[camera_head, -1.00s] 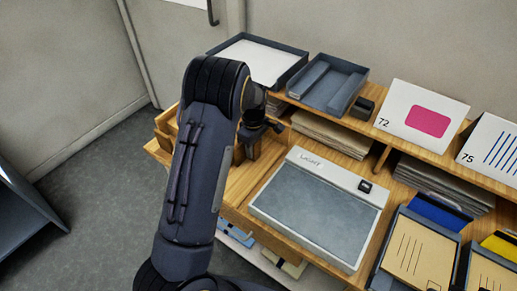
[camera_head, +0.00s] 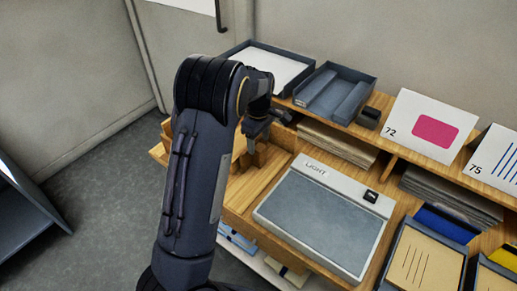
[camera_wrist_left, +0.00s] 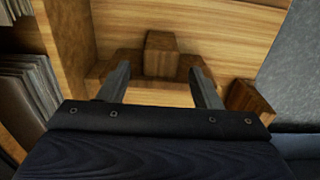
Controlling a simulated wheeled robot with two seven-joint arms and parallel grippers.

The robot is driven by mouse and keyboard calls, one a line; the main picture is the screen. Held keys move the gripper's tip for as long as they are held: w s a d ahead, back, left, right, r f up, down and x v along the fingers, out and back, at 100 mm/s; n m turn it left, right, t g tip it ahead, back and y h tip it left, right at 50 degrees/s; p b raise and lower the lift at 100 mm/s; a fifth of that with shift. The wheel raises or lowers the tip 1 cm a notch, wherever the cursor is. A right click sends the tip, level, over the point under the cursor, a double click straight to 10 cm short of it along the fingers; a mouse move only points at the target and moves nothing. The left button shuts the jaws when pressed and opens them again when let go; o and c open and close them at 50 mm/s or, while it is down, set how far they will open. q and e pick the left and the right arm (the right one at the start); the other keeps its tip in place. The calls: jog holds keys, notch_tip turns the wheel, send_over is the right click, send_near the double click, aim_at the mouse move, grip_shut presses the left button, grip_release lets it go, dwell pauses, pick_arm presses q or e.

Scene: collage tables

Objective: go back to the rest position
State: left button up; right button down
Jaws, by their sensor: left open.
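My left gripper (camera_wrist_left: 160,85) is open in the left wrist view, with its two fingers apart and nothing between them. Beyond the fingertips is a wooden holder with a raised block (camera_wrist_left: 161,52) on the wooden desk. In the head view my left arm comes up from the bottom, and the gripper (camera_head: 262,128) hangs above the left end of the desk, partly hidden by the arm. The wooden holder (camera_head: 275,157) shows beside and below it. My right gripper is not in view.
A light pad (camera_head: 320,225) lies on the desk right of my arm. Dark trays (camera_head: 345,95) and cards numbered 72 (camera_head: 410,120) and 75 (camera_head: 485,155) stand on the shelf behind. Folder trays (camera_head: 395,250) are at the right. Open floor (camera_head: 100,195) lies left of the arm.

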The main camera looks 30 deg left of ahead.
pick_arm(q)
jog(key=shift+r, duration=0.9)
jog(key=shift+s+r, duration=0.1)
jog(key=shift+s, duration=0.05)
jog(key=s+d+r+m+t+h, duration=0.2)
jog(key=s+r+m, duration=0.25)
jog(key=s, duration=0.35)
jog(key=s+d+r+m+t+h, duration=0.1)
jog(key=s+d+r+m+h, duration=0.15)
jog(key=s+r, duration=0.45)
jog(key=s+d+f+m+t, duration=0.1)
jog(key=s+d+m, duration=0.2)
jog(key=s, duration=0.4)
jog(key=s+d+f+m+t, duration=0.1)
jog(key=s+m, duration=0.3)
jog(key=s, duration=0.4)
jog(key=shift+d+m+t+y, duration=0.3)
jog(key=shift+d+m+y, duration=0.1)
jog(key=shift+d, duration=0.5)
